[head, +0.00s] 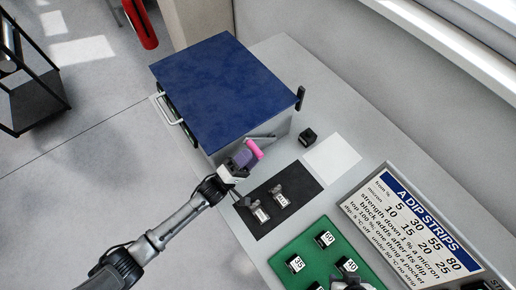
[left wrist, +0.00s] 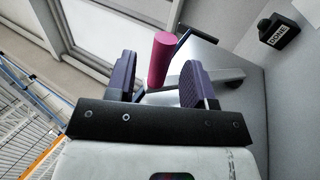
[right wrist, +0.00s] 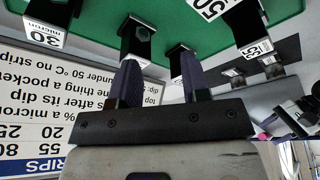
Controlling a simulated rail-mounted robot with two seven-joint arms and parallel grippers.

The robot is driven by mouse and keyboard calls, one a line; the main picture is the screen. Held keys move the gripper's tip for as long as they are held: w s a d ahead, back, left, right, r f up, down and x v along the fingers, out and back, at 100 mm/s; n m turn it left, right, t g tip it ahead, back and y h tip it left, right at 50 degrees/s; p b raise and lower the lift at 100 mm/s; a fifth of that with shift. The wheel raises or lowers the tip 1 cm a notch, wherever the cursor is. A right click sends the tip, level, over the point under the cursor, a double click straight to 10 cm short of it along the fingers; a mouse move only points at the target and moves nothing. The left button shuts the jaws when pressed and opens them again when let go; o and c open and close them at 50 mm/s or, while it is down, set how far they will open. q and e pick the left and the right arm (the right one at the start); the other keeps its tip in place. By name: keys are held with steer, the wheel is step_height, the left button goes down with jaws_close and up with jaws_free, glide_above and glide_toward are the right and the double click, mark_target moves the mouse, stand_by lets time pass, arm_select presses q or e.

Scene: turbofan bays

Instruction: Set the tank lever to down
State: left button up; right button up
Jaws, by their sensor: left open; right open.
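The tank is a grey box with a blue lid (head: 220,85) on the bench in the head view. Its lever has a pink grip (head: 254,149) at the tank's near side; the grip also shows in the left wrist view (left wrist: 161,58), standing nearly upright there. My left gripper (head: 246,157) is open at the lever. In the left wrist view its fingers (left wrist: 160,72) stand on either side of the pink grip; I cannot tell whether they touch it. My right gripper (right wrist: 160,75) is open above the green mat, with nothing held between its fingers; the head view shows little of it.
A black mat (head: 258,226) with two small blocks lies near my left gripper. A green mat (head: 290,264) holds several numbered blocks. A white sheet (head: 331,160), a black DONE block (head: 308,137) and a text sign (head: 420,225) are on the bench. A dark rack (head: 35,90) stands at left.

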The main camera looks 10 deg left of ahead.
steer(key=shift+f+b, duration=0.5)
steer(key=shift+f, duration=0.15)
arm_select(q)
steer(key=v, duration=0.9)
arm_select(e)
steer(key=shift+d+f, duration=0.1)
steer(key=shift+d, duration=0.05)
arm_select(q)
steer(key=shift+c, duration=0.3)
